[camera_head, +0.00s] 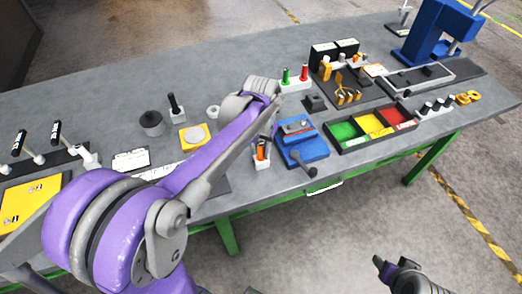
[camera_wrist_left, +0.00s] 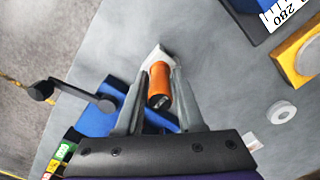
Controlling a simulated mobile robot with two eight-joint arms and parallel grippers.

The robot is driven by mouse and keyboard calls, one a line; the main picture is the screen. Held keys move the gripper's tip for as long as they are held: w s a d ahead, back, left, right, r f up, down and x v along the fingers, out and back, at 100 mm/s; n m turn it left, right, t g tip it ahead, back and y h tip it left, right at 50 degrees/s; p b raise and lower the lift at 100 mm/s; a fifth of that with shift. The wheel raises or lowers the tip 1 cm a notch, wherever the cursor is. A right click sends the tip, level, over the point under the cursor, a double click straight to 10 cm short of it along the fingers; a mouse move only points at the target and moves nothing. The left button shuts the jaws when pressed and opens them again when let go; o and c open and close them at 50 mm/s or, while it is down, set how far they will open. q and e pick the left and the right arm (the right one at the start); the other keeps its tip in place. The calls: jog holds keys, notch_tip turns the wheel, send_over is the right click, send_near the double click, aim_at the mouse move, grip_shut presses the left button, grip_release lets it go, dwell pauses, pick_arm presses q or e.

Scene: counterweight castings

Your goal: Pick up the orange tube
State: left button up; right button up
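The orange tube (camera_head: 261,151) stands in a white holder (camera_head: 262,166) near the front edge of the table in the head view. In the left wrist view the tube (camera_wrist_left: 160,82) shows its dark open end towards the camera. My left gripper (camera_wrist_left: 160,72) is open, with one finger on each side of the tube and a narrow gap visible. In the head view my left gripper (camera_head: 264,138) comes down over the tube from above and partly hides it. My right gripper (camera_head: 383,267) is low in the head view, away from the table; its opening is unclear.
A blue fixture with a black-knobbed lever (camera_head: 302,146) stands just right of the tube. A dark tray with green, yellow and red compartments (camera_head: 342,146) lies further right. A white ring (camera_wrist_left: 281,112) and a yellow block (camera_wrist_left: 297,58) lie nearby in the wrist view.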

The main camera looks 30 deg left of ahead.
pick_arm(q)
grip_shut()
